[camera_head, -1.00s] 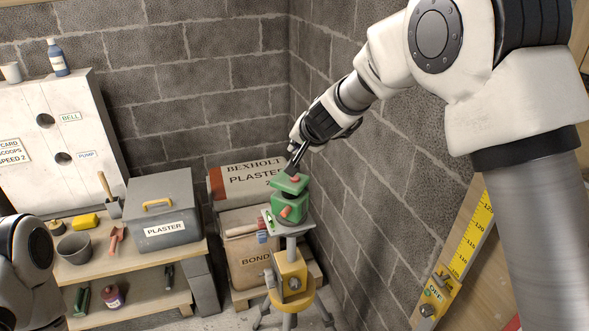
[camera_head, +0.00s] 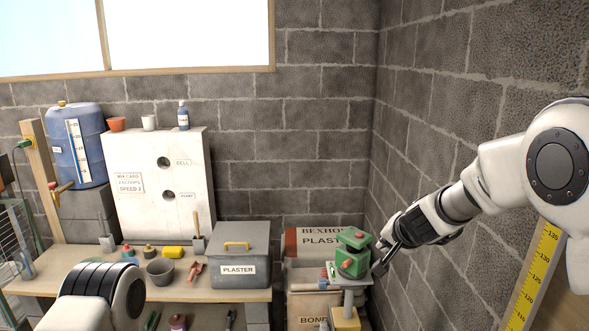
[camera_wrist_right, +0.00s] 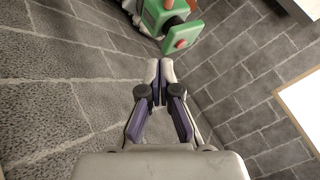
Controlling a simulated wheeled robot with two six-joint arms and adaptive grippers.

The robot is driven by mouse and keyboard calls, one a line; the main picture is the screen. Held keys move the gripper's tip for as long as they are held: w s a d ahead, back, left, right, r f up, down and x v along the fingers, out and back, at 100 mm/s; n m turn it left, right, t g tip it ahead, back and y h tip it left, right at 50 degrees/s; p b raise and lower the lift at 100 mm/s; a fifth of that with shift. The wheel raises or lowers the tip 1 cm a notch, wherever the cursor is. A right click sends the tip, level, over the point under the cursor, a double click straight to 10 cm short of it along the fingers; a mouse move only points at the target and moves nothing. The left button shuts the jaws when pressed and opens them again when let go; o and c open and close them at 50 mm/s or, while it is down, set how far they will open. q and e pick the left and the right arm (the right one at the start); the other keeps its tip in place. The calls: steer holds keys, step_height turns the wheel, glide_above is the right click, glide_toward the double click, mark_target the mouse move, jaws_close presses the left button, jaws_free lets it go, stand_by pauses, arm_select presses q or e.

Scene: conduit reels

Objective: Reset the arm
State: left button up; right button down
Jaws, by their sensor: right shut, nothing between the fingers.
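My right arm comes in from the right in the head view. Its gripper (camera_head: 381,262) is beside the right side of a green device with red knobs (camera_head: 352,258), which stands on a small grey stand plate (camera_head: 352,281). In the right wrist view my right gripper (camera_wrist_right: 160,68) has its fingertips together with nothing between them. The green device (camera_wrist_right: 167,18) lies beyond the fingertips there, and I cannot tell how close they are. Part of my left arm shows at the lower left of the head view; its gripper is out of view.
A grey plaster box (camera_head: 240,277) and a bucket (camera_head: 160,272) sit on the wooden bench (camera_head: 85,290) left of the stand. Plaster sacks (camera_head: 303,242) are behind the stand. A block wall (camera_head: 470,110) runs close along the right.

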steer(key=s+d+f+g+b, duration=0.15)
steer(key=s+f, duration=0.45)
steer(key=f, duration=0.7)
steer(key=s+d+f+n+g+h+b, duration=0.1)
steer(key=s+f+g+b, duration=0.2)
steer(key=s+f, duration=0.65)
steer(key=s+d+f+g+b, duration=0.1)
steer(key=s+f+g+b, duration=0.15)
steer(key=f, duration=1.25)
steer(key=s+d+f+n+g+b, duration=0.1)
steer(key=s+f, duration=0.3)
steer(key=s, duration=0.3)
steer(key=s+d+f+n+g+h, duration=0.1)
steer(key=s+f+g, duration=0.15)
steer(key=s, duration=0.45)
steer(key=s+d+f+n+b, duration=0.1)
steer(key=s+f+n, duration=0.1)
steer(key=s+f, duration=0.4)
steer(key=s+a+r+n, duration=0.2)
steer(key=s+r, duration=0.1)
steer(key=s, duration=0.4)
steer(key=shift+s+y, duration=0.3)
steer(key=shift+s, duration=0.1)
steer(key=shift+d+t, duration=0.1)
steer(key=shift+t, duration=0.15)
